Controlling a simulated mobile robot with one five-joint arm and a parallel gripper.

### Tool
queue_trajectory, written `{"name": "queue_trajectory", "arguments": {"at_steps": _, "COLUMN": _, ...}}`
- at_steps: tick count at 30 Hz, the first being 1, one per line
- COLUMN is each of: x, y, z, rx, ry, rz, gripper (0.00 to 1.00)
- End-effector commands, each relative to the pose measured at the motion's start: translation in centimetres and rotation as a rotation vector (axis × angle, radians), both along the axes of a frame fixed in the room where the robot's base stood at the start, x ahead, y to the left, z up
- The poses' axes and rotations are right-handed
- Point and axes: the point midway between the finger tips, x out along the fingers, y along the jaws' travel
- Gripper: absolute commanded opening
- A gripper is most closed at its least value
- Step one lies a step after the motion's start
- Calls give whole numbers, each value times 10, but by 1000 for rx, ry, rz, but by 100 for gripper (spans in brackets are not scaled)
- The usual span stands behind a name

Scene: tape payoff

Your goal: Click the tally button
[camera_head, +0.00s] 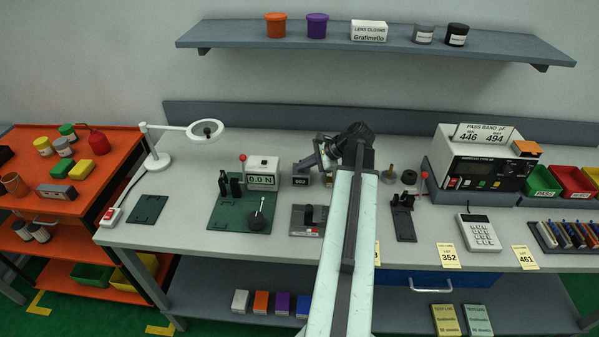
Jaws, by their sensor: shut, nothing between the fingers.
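A small dark tally counter (301,181) with a white number label stands on the grey bench, left of my arm. Its button is too small to make out clearly, and my gripper partly covers the area above it. My gripper (304,164) is shut and empty. It reaches left from the end of my arm and is close above and behind the counter. I cannot tell whether it touches the button.
A force gauge (262,173) on a green plate stands left of the counter, with a dark fixture (307,218) in front. A black clamp (403,217), a calculator (478,232) and a tester (482,160) are to the right. A lamp (205,129) stands left.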

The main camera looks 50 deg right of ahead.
Motion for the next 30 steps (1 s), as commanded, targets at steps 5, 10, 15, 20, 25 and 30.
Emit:
{"name": "queue_trajectory", "arguments": {"at_steps": 5, "x": 0, "y": 0, "z": 13, "rx": -1, "ry": 0, "rz": -1, "gripper": 0}}
{"name": "queue_trajectory", "arguments": {"at_steps": 10, "x": 0, "y": 0, "z": 17, "rx": -1, "ry": 0, "rz": -1, "gripper": 0}}
{"name": "queue_trajectory", "arguments": {"at_steps": 15, "x": 0, "y": 0, "z": 16, "rx": 0, "ry": 0, "rz": 0, "gripper": 0}}
{"name": "queue_trajectory", "arguments": {"at_steps": 20, "x": 0, "y": 0, "z": 21, "rx": 0, "ry": 0, "rz": 0, "gripper": 0}}
{"name": "queue_trajectory", "arguments": {"at_steps": 25, "x": 0, "y": 0, "z": 39, "rx": 0, "ry": 0, "rz": 0, "gripper": 0}}
{"name": "queue_trajectory", "arguments": {"at_steps": 30, "x": 0, "y": 0, "z": 56, "rx": 0, "ry": 0, "rz": 0, "gripper": 0}}
